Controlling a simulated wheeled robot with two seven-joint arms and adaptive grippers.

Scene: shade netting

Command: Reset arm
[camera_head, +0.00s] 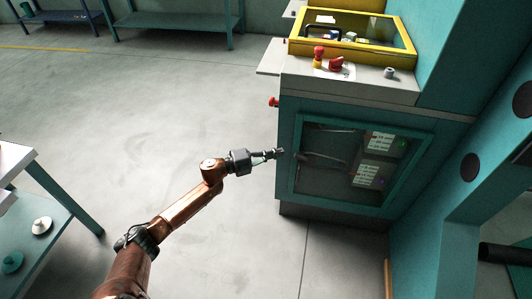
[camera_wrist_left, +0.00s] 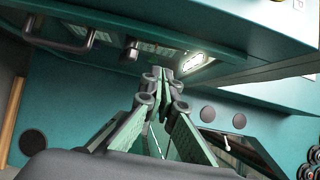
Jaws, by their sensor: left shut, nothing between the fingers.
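My left arm reaches in from the lower left in the head view, and its gripper (camera_head: 275,153) is shut and empty. Its tip is close to the left side of the teal machine cabinet (camera_head: 284,200); I cannot tell whether they touch. In the left wrist view the two fingers of the left gripper (camera_wrist_left: 164,72) meet at their tips, with nothing between them. Teal machine panels fill the view beyond them. My right gripper is not in either view.
The cabinet has a dark window, a red knob (camera_head: 273,102) on its side and a yellow-framed box (camera_head: 352,32) on top. A teal table (camera_head: 62,200) stands at the left edge. Shelving (camera_head: 175,20) stands at the back. The grey floor (camera_head: 130,110) between is clear.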

